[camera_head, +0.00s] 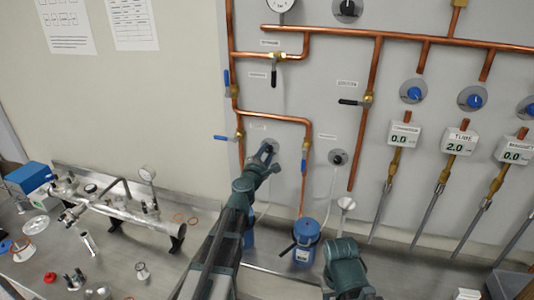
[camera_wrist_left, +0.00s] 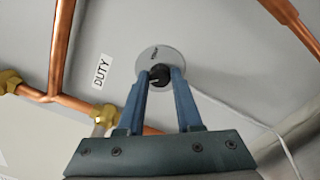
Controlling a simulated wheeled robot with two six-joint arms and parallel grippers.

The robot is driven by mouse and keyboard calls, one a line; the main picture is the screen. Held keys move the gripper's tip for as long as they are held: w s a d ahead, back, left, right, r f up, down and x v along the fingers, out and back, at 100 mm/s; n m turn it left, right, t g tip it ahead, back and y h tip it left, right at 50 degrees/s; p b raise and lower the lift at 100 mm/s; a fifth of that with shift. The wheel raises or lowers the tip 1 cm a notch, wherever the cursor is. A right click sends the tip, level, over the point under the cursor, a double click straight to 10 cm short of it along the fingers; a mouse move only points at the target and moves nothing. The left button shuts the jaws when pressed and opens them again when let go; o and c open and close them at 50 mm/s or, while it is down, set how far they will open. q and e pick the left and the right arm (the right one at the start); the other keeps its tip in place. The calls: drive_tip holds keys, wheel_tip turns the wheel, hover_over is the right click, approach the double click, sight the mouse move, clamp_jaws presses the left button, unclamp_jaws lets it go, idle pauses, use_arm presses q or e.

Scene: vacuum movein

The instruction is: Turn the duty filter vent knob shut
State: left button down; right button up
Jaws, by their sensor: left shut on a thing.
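The duty filter vent knob (camera_wrist_left: 160,75) is a small black knob with a light pointer mark, on a round grey plate (camera_wrist_left: 172,56) on the wall panel. A "DUTY" label (camera_wrist_left: 102,71) is left of the plate in the left wrist view. My left gripper (camera_wrist_left: 161,80) has its two blue fingers on either side of the knob and is shut on it. In the head view my left gripper (camera_head: 268,150) reaches the panel left of centre and covers most of the knob. A teal part of my right arm shows at the bottom; its fingers are not seen.
Copper pipes (camera_head: 272,117) with lever valves run close around the knob. A similar black knob (camera_head: 338,158) sits to the right. A blue canister (camera_head: 305,240) stands below the panel. The bench (camera_head: 60,270) at left holds a metal tube assembly and small parts.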

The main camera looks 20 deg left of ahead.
use_arm(q)
drive_tip(key=shift+s, duration=0.1)
drive_tip(key=c, duration=0.6)
unclamp_jaws()
